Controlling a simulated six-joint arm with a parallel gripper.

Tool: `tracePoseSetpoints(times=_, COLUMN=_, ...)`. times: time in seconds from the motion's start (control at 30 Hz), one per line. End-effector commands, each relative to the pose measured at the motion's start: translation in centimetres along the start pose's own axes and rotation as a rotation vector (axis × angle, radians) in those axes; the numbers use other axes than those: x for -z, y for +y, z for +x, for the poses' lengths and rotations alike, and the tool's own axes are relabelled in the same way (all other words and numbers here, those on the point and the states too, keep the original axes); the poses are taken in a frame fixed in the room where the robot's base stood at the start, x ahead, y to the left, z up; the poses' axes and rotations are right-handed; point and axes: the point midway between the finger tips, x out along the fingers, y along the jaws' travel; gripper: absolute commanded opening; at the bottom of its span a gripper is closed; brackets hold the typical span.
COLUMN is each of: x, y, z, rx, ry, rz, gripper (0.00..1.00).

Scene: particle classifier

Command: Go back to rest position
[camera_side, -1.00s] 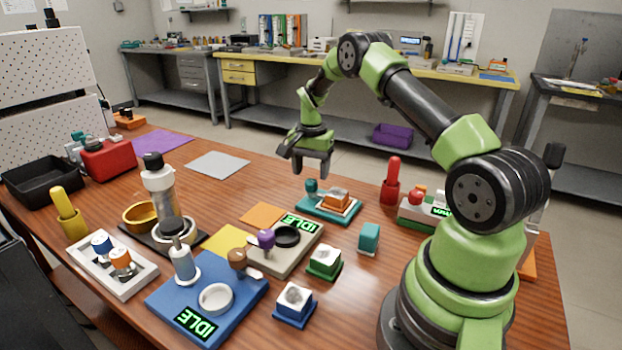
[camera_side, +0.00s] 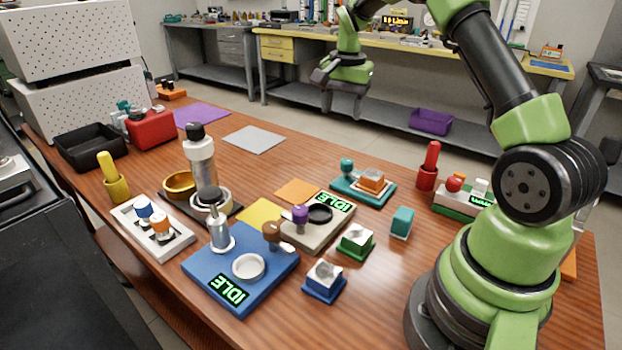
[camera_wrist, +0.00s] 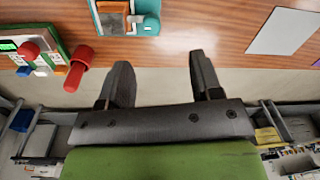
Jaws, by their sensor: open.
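My gripper (camera_side: 345,88) is raised in the air past the far edge of the wooden table in the side view. It is well above the table top and touches nothing. In the wrist view my gripper (camera_wrist: 163,82) shows two dark fingers spread apart with nothing between them. Below the fingers lie the table edge and the floor.
The table (camera_side: 330,150) holds a teal device (camera_side: 350,188), a red cylinder (camera_side: 428,168), a blue IDLE station (camera_side: 208,262), a grey IDLE station (camera_side: 318,232) and a black bin (camera_side: 88,160). A yellow-topped bench (camera_side: 400,47) stands behind. The air around my gripper is clear.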

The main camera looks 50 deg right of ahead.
Motion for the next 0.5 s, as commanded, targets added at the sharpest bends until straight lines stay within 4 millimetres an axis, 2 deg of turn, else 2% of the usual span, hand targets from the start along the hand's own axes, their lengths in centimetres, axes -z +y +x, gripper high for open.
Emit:
tracePoseSetpoints(times=0.03, x=-1.6, y=-0.5, z=-2.4, rx=0.034, ry=0.018, rz=-0.057, gripper=0.59)
tracePoseSetpoints(times=0.2, x=-7.8, y=-0.4, z=-8.7, rx=0.144, ry=0.066, rz=-0.257, gripper=0.59)
tracePoseSetpoints(times=0.37, x=-13.8, y=1.7, z=-13.0, rx=0.25, ry=0.111, rz=-0.441, gripper=0.59)
tracePoseSetpoints(times=0.5, x=-18.7, y=4.8, z=-15.2, rx=0.346, ry=0.152, rz=-0.598, gripper=0.59)
